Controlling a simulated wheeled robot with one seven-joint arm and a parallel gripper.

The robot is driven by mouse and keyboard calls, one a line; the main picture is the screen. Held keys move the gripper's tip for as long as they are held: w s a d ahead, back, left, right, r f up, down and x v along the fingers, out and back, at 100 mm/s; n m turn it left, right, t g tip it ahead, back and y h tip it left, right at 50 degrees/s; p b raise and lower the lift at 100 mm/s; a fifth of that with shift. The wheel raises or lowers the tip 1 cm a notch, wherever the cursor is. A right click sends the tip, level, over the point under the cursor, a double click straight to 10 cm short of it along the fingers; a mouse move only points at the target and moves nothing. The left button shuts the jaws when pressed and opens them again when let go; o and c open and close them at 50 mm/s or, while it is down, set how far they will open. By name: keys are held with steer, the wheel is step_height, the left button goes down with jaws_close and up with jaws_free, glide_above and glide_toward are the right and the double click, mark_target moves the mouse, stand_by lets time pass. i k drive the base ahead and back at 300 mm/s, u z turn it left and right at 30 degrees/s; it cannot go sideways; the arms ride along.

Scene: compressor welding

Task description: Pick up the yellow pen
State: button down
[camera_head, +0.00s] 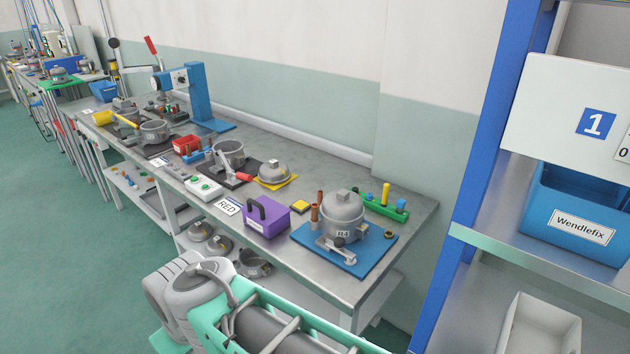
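A slim upright yellow piece (386,193), which looks like the yellow pen, stands in a green holder (401,214) near the right end of the metal workbench (420,220). Other upright pegs, one blue and one green, stand in the same holder. A grey pot-like compressor part (342,218) marked R4 stands on a blue mat (385,241) just left of and in front of the holder. My gripper is not visible in this view.
A purple box (264,216) with a black handle, a small yellow block (300,206) and copper-coloured tubes (316,212) stand left of the compressor part. A blue-framed shelf (484,150) rises at the right. Grey and teal machinery fills the bottom foreground. Green floor (60,240) is open at left.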

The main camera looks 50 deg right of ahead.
mark_target(386, 190)
steer(key=k, duration=0.8)
steer(key=u, duration=1)
steer(key=i, duration=0.9)
steer(key=z, duration=3.2)
steer(key=i, duration=0.5)
steer(key=z, duration=0.05)
